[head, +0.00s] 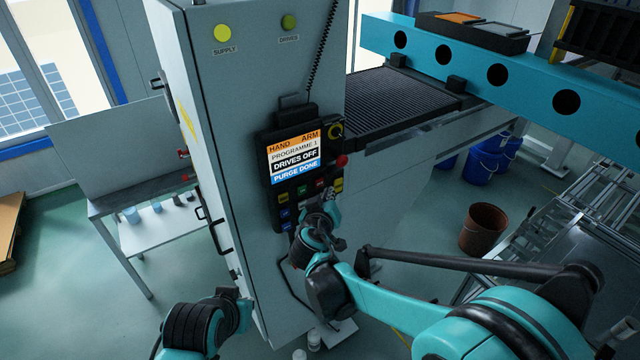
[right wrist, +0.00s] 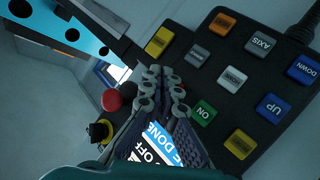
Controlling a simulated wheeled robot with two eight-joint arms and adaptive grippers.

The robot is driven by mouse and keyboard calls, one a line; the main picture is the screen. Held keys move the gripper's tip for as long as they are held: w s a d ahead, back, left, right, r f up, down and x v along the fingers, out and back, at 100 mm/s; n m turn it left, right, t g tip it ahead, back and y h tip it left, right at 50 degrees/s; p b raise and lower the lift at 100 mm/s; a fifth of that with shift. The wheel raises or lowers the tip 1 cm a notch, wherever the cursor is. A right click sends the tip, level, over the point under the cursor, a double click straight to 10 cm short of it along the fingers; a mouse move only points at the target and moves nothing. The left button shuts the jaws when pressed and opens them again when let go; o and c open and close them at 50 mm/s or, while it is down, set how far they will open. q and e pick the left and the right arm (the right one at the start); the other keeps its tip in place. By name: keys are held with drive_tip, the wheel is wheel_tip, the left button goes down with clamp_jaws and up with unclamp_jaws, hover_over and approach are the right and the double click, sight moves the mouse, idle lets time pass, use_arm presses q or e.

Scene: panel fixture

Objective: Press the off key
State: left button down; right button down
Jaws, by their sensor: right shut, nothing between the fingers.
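The pendant (head: 268,180) hangs on the front of the grey cabinet, its screen reading "DRIVES OFF" and "PURGE DONE". A small red key (head: 320,183), its label too small to read, sits in the key row under the screen. The green ON key (right wrist: 203,114) shows in the right wrist view. No OFF key shows there; the fingers cover part of that row. My right gripper (head: 328,203) is shut and empty, its fingertips (right wrist: 163,75) close over the keypad. Contact cannot be told. My left gripper (head: 238,300) is low at the left, its fingers unclear.
A red knob (right wrist: 112,99) and a yellow-and-black switch (right wrist: 99,131) stand out beside the screen. Yellow keys (right wrist: 158,41) and blue UP (right wrist: 270,108) and DOWN keys lie near the fingers. A coiled cable (head: 320,50) runs above the pendant. Cabinet handles (head: 210,225) project at left.

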drive_tip(key=s+d, duration=0.2)
drive_tip(key=s, duration=0.1)
drive_tip(key=shift+d, duration=0.1)
idle(0.8)
drive_tip(key=s+d+f+m+g+h+b, duration=0.1)
drive_tip(key=s+d+f+g+b, duration=0.1)
drive_tip(key=s+d+f+b, duration=0.4)
drive_tip(key=s+d+f+m+g+b, duration=0.1)
drive_tip(key=s+d+f+g+b, duration=0.15)
drive_tip(key=d+f+b, duration=0.4)
drive_tip(key=s+d+f+m+g+y+b, duration=0.1)
drive_tip(key=s+d+f+b, duration=0.1)
drive_tip(key=s+f+b, duration=0.2)
drive_tip(key=s+d+f+m+g+y+b, duration=0.1)
drive_tip(key=s+f+b, duration=0.4)
drive_tip(key=s+f, duration=0.5)
drive_tip(key=s+d+g, duration=0.1)
drive_tip(key=s, duration=0.2)
drive_tip(key=shift+s+d+y, duration=0.35)
drive_tip(key=shift+d+y, duration=0.05)
